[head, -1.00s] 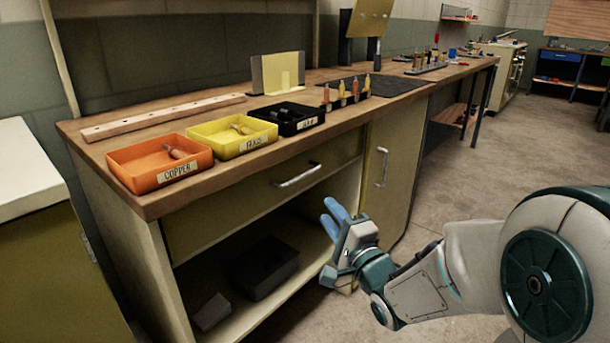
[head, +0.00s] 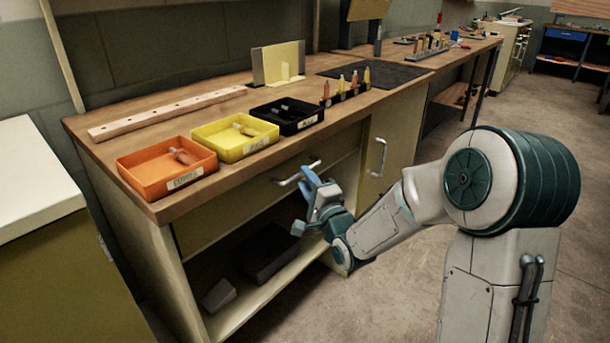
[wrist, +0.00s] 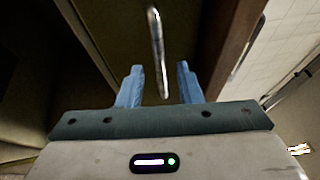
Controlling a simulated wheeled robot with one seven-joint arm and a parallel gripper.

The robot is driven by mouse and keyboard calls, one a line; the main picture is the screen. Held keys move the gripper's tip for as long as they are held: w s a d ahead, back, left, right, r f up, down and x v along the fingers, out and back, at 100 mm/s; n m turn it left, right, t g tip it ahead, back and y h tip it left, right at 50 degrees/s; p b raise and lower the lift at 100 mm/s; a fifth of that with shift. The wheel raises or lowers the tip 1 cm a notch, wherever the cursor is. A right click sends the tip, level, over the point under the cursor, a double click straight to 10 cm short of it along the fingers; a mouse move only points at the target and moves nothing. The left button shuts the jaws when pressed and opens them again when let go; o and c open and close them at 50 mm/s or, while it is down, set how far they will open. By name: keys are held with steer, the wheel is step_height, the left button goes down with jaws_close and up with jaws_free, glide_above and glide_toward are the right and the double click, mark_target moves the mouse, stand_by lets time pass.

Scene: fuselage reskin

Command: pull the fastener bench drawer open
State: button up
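The fastener bench drawer (head: 222,213) is the olive front under the wooden bench top, and it looks shut. Its silver bar handle (head: 298,172) also shows in the wrist view (wrist: 158,50). I cannot tell whether either finger touches the handle.
Orange (head: 166,168), yellow (head: 235,136) and black (head: 286,115) bins stand on the bench top (head: 215,88) above the drawer. An open shelf (head: 250,296) below holds a dark box. A cupboard door with a handle (head: 376,157) is to the right. Open floor lies right.

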steer(key=shift+x, duration=0.9)
